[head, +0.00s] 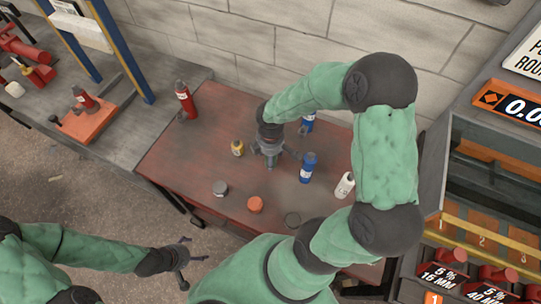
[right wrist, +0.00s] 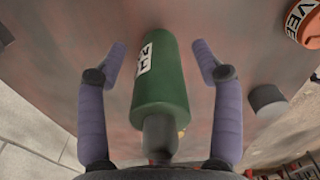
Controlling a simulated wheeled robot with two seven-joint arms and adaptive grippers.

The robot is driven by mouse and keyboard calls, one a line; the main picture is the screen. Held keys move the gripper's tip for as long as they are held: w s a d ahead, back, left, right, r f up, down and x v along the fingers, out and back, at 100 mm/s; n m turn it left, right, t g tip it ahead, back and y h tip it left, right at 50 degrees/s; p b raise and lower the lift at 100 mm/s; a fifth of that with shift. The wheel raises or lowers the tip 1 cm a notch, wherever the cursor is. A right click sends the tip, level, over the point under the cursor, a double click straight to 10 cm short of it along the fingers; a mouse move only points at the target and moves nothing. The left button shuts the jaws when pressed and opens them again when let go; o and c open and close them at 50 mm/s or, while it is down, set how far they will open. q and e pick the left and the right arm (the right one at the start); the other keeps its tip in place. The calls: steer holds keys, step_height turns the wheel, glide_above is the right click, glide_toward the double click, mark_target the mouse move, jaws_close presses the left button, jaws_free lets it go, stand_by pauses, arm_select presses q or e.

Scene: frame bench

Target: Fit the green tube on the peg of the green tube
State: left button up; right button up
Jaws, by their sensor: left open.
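The green tube (right wrist: 160,85), with a white label, shows in the right wrist view between the two fingers of my right gripper (right wrist: 160,62). The fingers stand apart with a gap on each side of the tube. In the head view my right gripper (head: 270,158) points down over the red-brown table, and I cannot make out the green tube there. My left gripper (head: 190,262) is open and empty at the lower left, off the table's front edge. I cannot make out the green tube's peg in either view.
The table (head: 180,160) bears a yellow bottle (head: 237,148), blue bottles (head: 308,168), a white bottle (head: 345,185), a red bottle (head: 185,100), a grey piece (head: 220,188) and an orange piece (head: 255,204). A rack (head: 455,235) stands right. A brick wall (head: 240,40) is behind.

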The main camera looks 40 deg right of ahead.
step_height(320, 180, up, 12)
stand_by(0.7)
stand_by(0.5)
